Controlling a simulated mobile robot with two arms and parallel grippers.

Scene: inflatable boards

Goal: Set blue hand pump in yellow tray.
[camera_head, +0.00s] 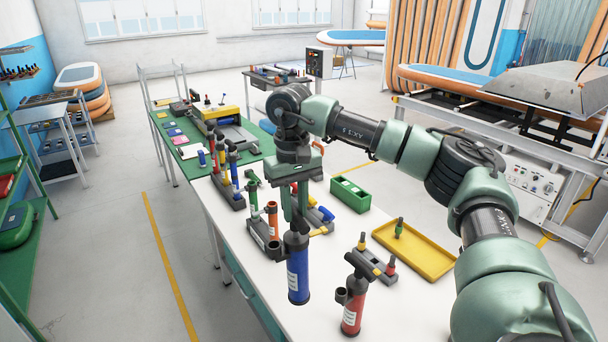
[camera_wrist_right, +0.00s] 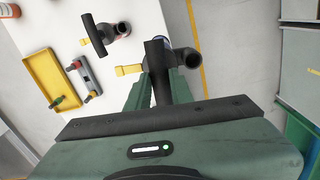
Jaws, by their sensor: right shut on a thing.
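My right gripper (camera_head: 297,208) points down over the white table and is shut on the blue hand pump (camera_head: 298,272). The pump hangs upright below the fingers, left of the red pump. In the right wrist view the pump's black top (camera_wrist_right: 157,60) is between the fingers. The yellow tray (camera_head: 430,262) lies on the table to the right of the held pump, apart from it. A small green-topped piece (camera_head: 398,228) is in the tray. The tray also shows at the left of the right wrist view (camera_wrist_right: 38,68). My left gripper is out of view.
A red pump (camera_head: 354,305) stands at the table's near side. A grey rack (camera_head: 376,265) with red-and-yellow pieces lies between it and the tray. A green box (camera_head: 350,195) sits behind. Several other pumps stand in racks at the left.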

